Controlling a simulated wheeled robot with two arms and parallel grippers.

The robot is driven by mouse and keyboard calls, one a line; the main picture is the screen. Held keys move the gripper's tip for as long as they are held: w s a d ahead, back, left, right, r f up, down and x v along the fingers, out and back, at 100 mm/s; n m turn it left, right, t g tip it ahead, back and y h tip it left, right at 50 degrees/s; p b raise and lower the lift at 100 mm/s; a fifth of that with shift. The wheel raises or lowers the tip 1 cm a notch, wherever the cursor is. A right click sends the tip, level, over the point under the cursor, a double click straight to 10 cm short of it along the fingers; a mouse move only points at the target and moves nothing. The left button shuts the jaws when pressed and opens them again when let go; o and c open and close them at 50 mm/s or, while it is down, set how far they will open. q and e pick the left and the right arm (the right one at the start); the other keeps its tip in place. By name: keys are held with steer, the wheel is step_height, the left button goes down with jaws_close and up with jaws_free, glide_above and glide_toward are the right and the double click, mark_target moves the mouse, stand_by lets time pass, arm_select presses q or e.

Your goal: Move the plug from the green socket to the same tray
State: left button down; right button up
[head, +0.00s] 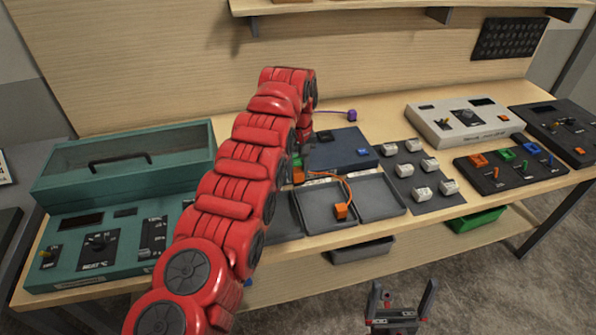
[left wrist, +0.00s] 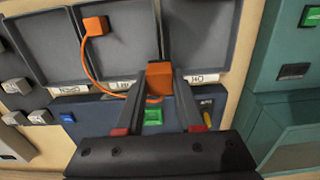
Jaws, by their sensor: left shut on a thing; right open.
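My left gripper (left wrist: 163,72) is shut on an orange plug (left wrist: 159,78), seen in the left wrist view. The plug is near the edge between the trays and the blue console (head: 345,150). The green socket (left wrist: 153,117) on the console shows between the fingers, with no plug in it. An orange cable (left wrist: 92,72) runs from the held plug to a second orange plug (head: 341,211), which lies in the middle tray (head: 322,222). That plug also shows in the left wrist view (left wrist: 95,25). In the head view my left arm hides most of its gripper. My right gripper (head: 401,300) is open and empty.
A right tray (head: 382,200) is empty. A teal console (head: 95,255) stands left, a white one (head: 458,122) and dark panels at the right. Several grey connectors sit on a dark mat (head: 410,175). A purple plug (head: 351,115) lies behind the blue console.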

arm_select(q)
steer(key=shift+s+r, duration=0.15)
steer(key=shift+r, duration=0.25)
steer(key=shift+f, duration=0.1)
steer(key=shift+f, duration=0.1)
steer(key=s+d+b, duration=0.4)
steer(key=d+b, duration=0.2)
steer(key=b, duration=0.2)
steer(key=shift+b, duration=0.4)
